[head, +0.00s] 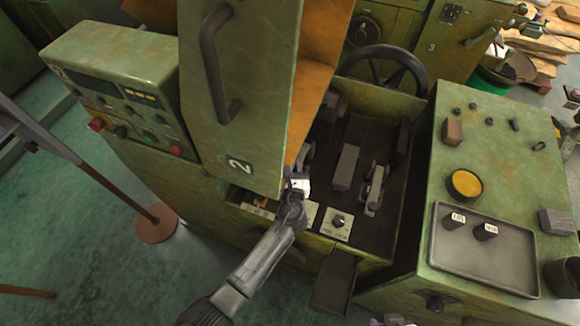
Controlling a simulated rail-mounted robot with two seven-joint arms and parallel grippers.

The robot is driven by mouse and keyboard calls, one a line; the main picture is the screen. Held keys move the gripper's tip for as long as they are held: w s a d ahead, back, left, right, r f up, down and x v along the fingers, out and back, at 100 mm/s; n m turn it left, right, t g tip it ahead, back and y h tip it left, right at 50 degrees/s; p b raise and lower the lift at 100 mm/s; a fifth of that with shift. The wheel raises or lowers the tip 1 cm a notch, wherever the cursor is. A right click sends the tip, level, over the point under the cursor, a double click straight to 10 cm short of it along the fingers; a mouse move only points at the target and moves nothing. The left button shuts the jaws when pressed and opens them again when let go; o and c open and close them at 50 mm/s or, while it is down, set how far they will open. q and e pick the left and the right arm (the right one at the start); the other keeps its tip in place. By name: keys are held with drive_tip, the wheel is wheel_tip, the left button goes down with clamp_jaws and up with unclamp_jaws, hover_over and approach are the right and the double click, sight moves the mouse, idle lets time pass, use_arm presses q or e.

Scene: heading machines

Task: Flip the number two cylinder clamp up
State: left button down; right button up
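The number two machine is green, with a "2" plate on its raised cover (222,90). Its dark inner bay is open. Two grey lever-like parts stand in the bay: a blocky one (345,168) and a slimmer one with a pivot (375,188). I cannot tell for sure which is the cylinder clamp. My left gripper (300,168) is at the cover's lower right edge, left of both parts and apart from them. The cover partly hides its fingers, so I cannot tell whether they are open. Small grey parts at the bottom edge may be my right gripper, too cut off to tell.
A control box (120,85) with buttons stands left. A knob panel (338,224) lies at the bay's front. A black handwheel (385,60) is behind. A green bench at right bears a grey tray (480,265) with two labelled knobs. The floor at left holds a post on a round base (154,223).

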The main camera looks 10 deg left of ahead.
use_arm(q)
drive_tip(key=shift+w+d+r+p, duration=0.1)
drive_tip(key=shift+w+r+p, duration=0.3)
drive_tip(key=shift+r, duration=0.45)
use_arm(e)
drive_tip(key=shift+r, duration=0.65)
use_arm(q)
drive_tip(key=c, duration=1.1)
unclamp_jaws()
drive_tip(key=shift+c, duration=0.2)
drive_tip(key=shift+o, duration=1.4)
drive_tip(key=shift+w, duration=0.15)
drive_tip(key=shift+f, duration=0.15)
drive_tip(key=shift+s, duration=0.35)
drive_tip(key=s+d+r+p, duration=0.1)
drive_tip(key=s+d, duration=0.1)
drive_tip(key=s, duration=1.1)
drive_tip(key=shift+r+p, duration=0.3)
drive_tip(key=shift+p, duration=0.1)
use_arm(e)
drive_tip(key=shift+r, duration=1.05)
